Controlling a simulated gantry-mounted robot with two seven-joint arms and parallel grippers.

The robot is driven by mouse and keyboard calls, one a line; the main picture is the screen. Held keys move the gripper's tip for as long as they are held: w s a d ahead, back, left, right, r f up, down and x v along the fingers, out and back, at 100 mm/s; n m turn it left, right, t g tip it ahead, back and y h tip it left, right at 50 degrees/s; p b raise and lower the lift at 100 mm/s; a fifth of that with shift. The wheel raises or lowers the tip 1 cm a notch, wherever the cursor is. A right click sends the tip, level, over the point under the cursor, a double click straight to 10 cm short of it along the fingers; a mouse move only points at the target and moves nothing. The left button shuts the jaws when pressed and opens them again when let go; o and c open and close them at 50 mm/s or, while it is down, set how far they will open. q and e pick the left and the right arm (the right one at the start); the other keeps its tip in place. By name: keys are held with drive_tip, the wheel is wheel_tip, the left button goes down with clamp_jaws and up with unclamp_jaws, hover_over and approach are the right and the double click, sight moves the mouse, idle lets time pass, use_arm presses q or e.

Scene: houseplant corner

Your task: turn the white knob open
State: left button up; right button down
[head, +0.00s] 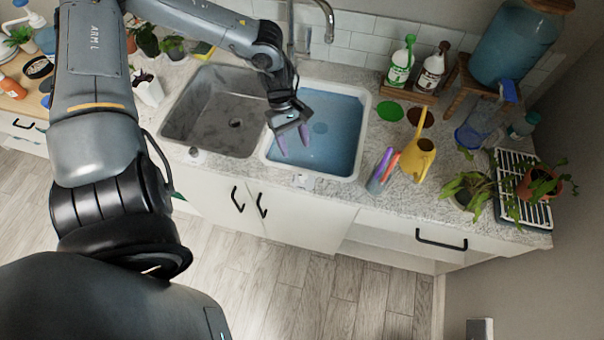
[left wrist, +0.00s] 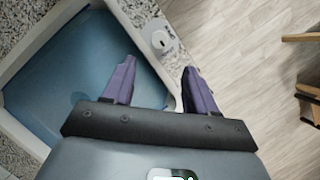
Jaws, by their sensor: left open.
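A small white knob (head: 303,181) sits on the counter's front edge, just in front of the right basin. In the left wrist view the white knob (left wrist: 160,40) is round, on a light plate with small dark marks, just past my fingertips and between their lines. My left gripper (head: 293,141) is open and empty, with purple fingers pointing down over the blue-filled right basin (head: 361,135). Its two fingers (left wrist: 159,66) are apart in the left wrist view and do not touch the knob. My right gripper is out of view.
A second small white fitting (head: 195,153) is at the front of the grey left basin (head: 187,100). The faucet (head: 291,35) stands behind. A yellow watering can (head: 418,155) and a cup of colored items (head: 379,180) stand right of the basin. The floor in front is clear.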

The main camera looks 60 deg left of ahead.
sight(303, 176)
use_arm(q)
drive_tip(key=b+x, duration=0.2)
drive_tip(key=x, duration=0.7)
drive_tip(key=shift+f+b, duration=0.1)
drive_tip(key=shift+b, duration=0.3)
drive_tip(key=shift+b+x, duration=0.3)
drive_tip(key=shift+x, duration=0.55)
drive_tip(key=shift+d, duration=0.1)
drive_tip(key=c, duration=1)
drive_tip(key=shift+c, duration=0.2)
